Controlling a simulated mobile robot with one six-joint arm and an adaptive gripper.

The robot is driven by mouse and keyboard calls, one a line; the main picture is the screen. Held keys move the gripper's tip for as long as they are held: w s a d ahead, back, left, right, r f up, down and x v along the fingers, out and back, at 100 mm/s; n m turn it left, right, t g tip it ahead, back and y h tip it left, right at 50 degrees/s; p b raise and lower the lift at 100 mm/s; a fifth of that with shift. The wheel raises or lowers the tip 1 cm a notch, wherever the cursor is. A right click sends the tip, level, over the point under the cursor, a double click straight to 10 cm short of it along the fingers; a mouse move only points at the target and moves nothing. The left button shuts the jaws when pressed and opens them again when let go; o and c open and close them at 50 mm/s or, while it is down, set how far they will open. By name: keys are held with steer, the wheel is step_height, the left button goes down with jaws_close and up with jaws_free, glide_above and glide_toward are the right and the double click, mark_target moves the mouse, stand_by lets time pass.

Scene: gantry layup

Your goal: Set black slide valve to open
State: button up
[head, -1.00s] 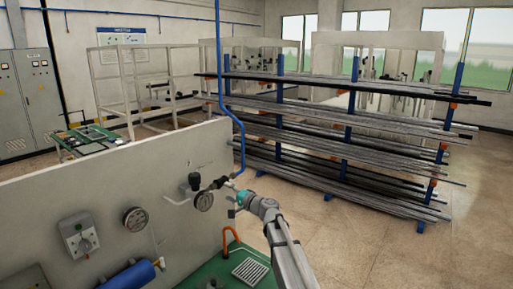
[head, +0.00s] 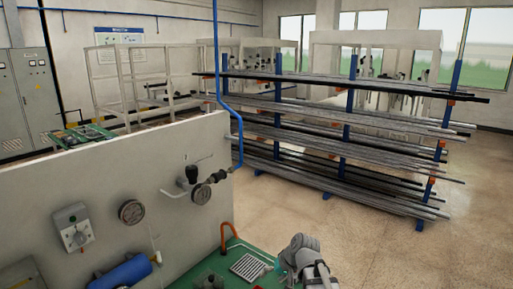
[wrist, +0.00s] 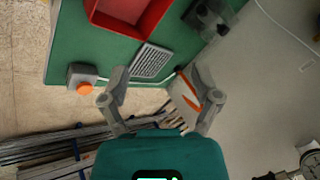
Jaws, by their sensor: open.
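A dark block (head: 208,281) lies on the green bench, cut by the lower edge; a dark block also shows in the wrist view (wrist: 208,17). I cannot tell for sure which is the slide valve, or its setting. My gripper (wrist: 160,98) is open and empty, above the bench edge.
The green bench (wrist: 65,45) carries a red bin (wrist: 125,18), a grate (wrist: 151,61) and a grey box with an orange button (wrist: 82,76). A pipe rack (head: 347,135) stands behind; floor between is clear.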

steer(key=s+d+f+g+h, duration=0.1)
steer(key=s+d+f+h, duration=0.1)
steer(key=s+d, duration=0.3)
steer(key=s+d+f+g+h+b, duration=0.1)
steer(key=s+d+h, duration=0.2)
steer(key=s+d, duration=0.3)
steer(key=shift+s+d+f+m+h, duration=0.2)
steer(key=shift+d+f+m+h, duration=0.1)
steer(key=shift+d+f+m, duration=0.1)
stand_by(2.4)
